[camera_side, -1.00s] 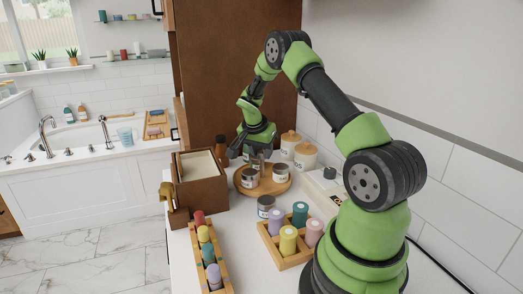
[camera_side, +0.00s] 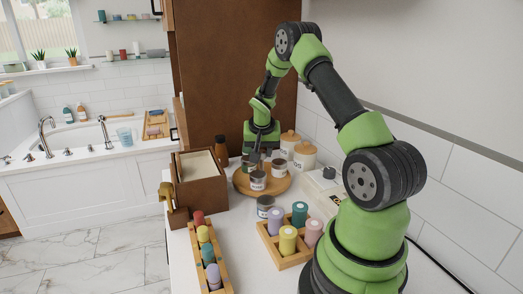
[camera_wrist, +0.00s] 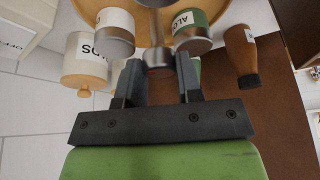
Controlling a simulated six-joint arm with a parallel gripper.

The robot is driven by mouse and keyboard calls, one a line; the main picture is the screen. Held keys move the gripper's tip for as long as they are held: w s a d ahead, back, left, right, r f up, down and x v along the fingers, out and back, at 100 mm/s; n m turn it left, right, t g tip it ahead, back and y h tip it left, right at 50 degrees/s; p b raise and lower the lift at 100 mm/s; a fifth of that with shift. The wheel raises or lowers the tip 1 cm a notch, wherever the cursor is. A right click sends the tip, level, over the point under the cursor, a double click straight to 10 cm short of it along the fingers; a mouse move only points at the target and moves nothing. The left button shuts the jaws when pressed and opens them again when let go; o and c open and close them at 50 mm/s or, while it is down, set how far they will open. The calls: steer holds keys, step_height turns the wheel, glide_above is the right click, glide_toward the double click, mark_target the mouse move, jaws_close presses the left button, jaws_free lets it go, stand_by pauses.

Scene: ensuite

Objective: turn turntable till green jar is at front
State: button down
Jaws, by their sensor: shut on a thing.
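The round wooden turntable (camera_side: 240,187) stands on the counter with several metal-lidded jars on it. A white-labelled jar (camera_side: 257,181) is at its front and another jar (camera_side: 279,169) at its right. The green jar (camera_wrist: 192,28), lettered "ALO", shows at the upper right in the wrist view; I cannot pick it out in the side view. My gripper (camera_wrist: 158,75) is over the turntable, shut on a grey metal post (camera_wrist: 158,50) among the jars. Another white-labelled jar (camera_wrist: 115,30) is left of the post. Something green is partly hidden behind the right finger.
Two lidded canisters (camera_side: 304,155) stand right behind the turntable, and a brown bottle (camera_side: 221,150) behind left. A wooden box (camera_side: 201,187) is close on the left.

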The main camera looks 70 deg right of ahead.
steer(key=shift+d+n+t+y, duration=0.1)
steer(key=shift+n+t+y, duration=0.35)
steer(key=shift+n, duration=1.1)
steer(key=shift+n+t+y, duration=0.25)
steer(key=shift+n+t, duration=0.3)
steer(key=shift+n, duration=1)
steer(key=shift+n+t+y, duration=0.3)
steer(key=shift+n+y, duration=0.5)
steer(key=shift+n, duration=1.4)
steer(key=shift+n+y, duration=0.3)
steer(key=shift+n, duration=0.4)
steer(key=c, duration=0.8)
jaws_free()
steer(key=shift+s, duration=0.1)
steer(key=v, duration=1)
